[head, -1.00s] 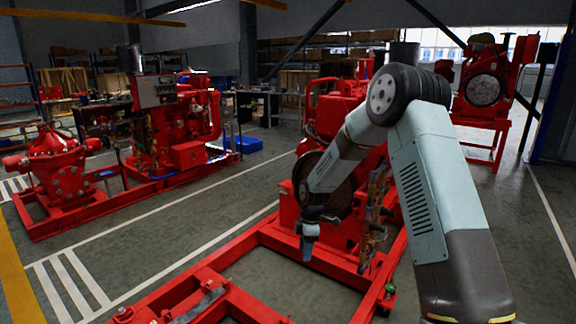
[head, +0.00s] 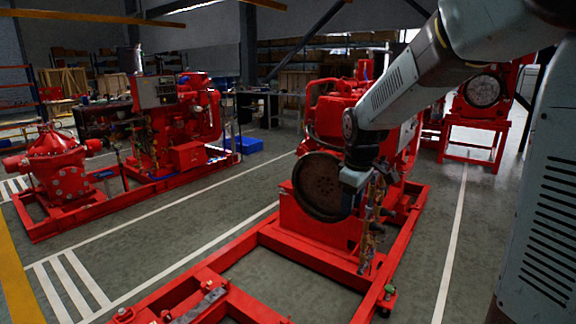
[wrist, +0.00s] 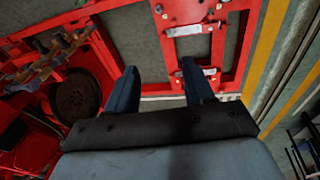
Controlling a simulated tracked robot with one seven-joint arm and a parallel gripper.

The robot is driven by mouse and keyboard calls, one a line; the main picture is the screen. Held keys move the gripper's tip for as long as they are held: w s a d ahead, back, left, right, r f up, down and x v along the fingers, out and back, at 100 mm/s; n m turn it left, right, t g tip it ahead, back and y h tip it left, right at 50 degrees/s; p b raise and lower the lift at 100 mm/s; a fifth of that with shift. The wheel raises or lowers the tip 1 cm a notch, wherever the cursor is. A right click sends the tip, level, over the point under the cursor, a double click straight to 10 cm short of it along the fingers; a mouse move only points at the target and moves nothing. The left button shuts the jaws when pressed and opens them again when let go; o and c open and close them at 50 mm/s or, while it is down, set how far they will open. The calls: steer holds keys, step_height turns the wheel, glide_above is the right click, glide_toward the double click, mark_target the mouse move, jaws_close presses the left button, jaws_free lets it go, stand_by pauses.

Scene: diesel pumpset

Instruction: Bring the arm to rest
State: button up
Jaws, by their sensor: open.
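My arm (head: 400,85) reaches in from the upper right of the head view, bent over the near red pumpset. My gripper shows in the wrist view (wrist: 160,88) with its two dark fingers apart and nothing between them. In the head view, the wrist end (head: 354,178) hangs in front of the dark round flywheel (head: 322,186) of the red engine (head: 335,118); its fingers cannot be made out there. The flywheel also shows at left in the wrist view (wrist: 76,97). I cannot tell the gap between gripper and engine.
The red base frame (head: 310,262) extends toward me, with upright fittings (head: 372,230) beside the flywheel. A second red pumpset (head: 180,130) stands at left and another red engine (head: 484,95) at back right. The grey floor (head: 150,225) between the pumpsets is clear.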

steer(key=s+d+r+m+t, duration=0.1)
steer(key=s+d+r+m, duration=0.1)
steer(key=s, duration=0.6)
steer(key=s+d+r+m+t, duration=0.1)
steer(key=s+d+r+m, duration=0.1)
steer(key=s+m, duration=0.3)
steer(key=s+d+r+m+t, duration=0.1)
steer(key=s+d+r+m, duration=0.2)
steer(key=s, duration=0.7)
steer(key=shift+s+r, duration=0.35)
steer(key=shift+r, duration=0.3)
